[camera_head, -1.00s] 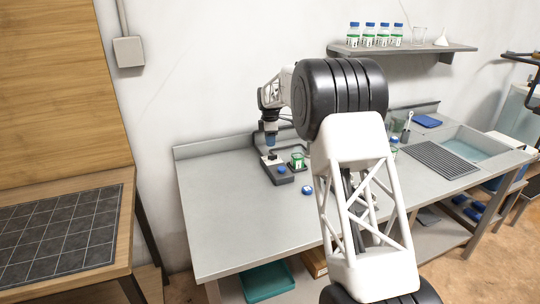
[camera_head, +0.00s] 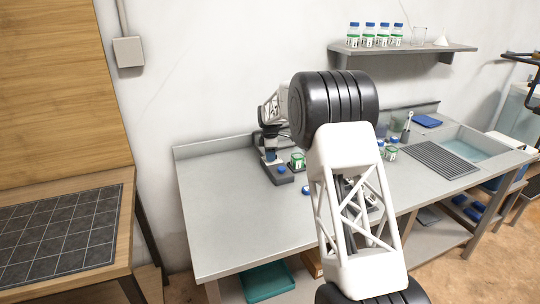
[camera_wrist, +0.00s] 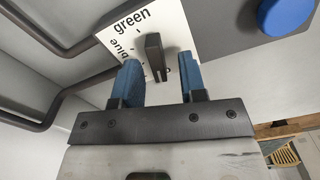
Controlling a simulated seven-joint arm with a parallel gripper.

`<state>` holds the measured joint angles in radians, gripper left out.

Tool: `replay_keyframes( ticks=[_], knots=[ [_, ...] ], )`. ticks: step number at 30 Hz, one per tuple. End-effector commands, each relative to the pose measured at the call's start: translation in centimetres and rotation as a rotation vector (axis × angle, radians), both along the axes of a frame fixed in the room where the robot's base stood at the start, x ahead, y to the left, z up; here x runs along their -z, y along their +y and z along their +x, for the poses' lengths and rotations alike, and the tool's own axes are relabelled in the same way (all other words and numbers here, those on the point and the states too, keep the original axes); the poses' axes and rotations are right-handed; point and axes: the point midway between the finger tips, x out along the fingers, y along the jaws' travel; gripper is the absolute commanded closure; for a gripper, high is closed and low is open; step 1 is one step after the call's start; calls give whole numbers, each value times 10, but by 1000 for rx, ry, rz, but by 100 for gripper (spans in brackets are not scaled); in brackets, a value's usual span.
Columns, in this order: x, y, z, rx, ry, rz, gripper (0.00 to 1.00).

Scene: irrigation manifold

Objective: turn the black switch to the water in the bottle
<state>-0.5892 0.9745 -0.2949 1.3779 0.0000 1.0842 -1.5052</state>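In the wrist view the black switch (camera_wrist: 154,56) stands on a white dial plate (camera_wrist: 118,38). The words "green" and "blue" are readable on the plate; the lettering nearer my fingers is partly hidden. The switch's upper end lies toward "green". My gripper (camera_wrist: 160,76) is open, with its two blue fingertips apart on either side of the switch's lower part. I cannot tell whether they touch it. In the head view my gripper (camera_head: 270,156) is low over the dispenser base (camera_head: 283,180). A bottle with a green label (camera_head: 298,160) stands beside it on the right.
A blue button (camera_wrist: 285,16) is right of the dial; it also shows in the head view (camera_head: 281,170). Dark pipes (camera_wrist: 48,110) run at the left of the wrist view. A blue cap (camera_head: 306,190) lies on the worktop (camera_head: 225,215). The worktop's left part is clear.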

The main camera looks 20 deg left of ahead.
Motion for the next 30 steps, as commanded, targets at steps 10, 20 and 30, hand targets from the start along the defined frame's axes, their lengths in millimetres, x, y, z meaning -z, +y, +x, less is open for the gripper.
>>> replay_keyframes(
  ticks=[10,20,30],
  knots=[
    [0,0,0,0,0,0,98],
    [0,0,0,13,1,-1,100],
    [-1,1,1,142,1,-1,100]
  ],
)
